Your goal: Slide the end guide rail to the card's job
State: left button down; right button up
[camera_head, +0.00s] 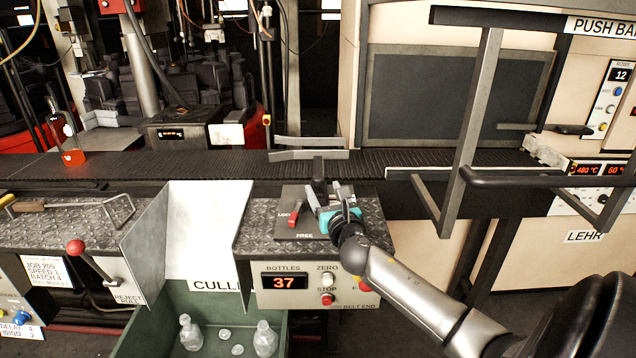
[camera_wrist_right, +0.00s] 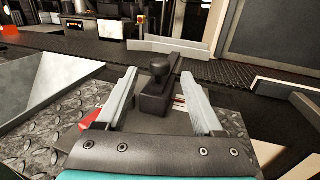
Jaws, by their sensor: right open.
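The end guide rail (camera_head: 308,154) is a grey metal bar lying over the far side of the dark belt. A black block with a round knob (camera_head: 319,168) joins it on the near side; the knob also shows in the right wrist view (camera_wrist_right: 159,68). My right gripper (camera_head: 333,192) is open above the plate, its fingertips either side of the block as seen in the right wrist view (camera_wrist_right: 160,85); contact cannot be told. A red lever (camera_head: 294,216) sits beside the LOCK and FREE labels. The job card (camera_head: 47,270) reads JOB 205, SPEED 1, BATCH 4. My left gripper is out of view.
A bottle with a glowing orange base (camera_head: 70,145) stands on the belt (camera_head: 220,164) at left. A green cullet bin (camera_head: 150,331) holds several clear glass pieces. A grey push bar frame (camera_head: 468,120) stands at right. The counter (camera_head: 283,281) reads 37.

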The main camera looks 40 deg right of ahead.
aim_at(320, 183)
jog(key=x, duration=0.3)
jog(key=shift+w+d+b, duration=0.1)
jog(key=shift+w+b, duration=0.2)
jog(key=shift+b, duration=0.1)
jog(key=shift+w+d, duration=0.3)
jog(key=shift+w, duration=0.3)
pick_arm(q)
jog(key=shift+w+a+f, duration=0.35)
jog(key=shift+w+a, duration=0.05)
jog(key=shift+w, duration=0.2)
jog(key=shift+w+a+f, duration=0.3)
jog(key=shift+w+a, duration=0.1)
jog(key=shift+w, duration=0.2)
pick_arm(e)
jog(key=shift+w+d, duration=0.2)
jog(key=shift+w, duration=0.15)
grip_shut()
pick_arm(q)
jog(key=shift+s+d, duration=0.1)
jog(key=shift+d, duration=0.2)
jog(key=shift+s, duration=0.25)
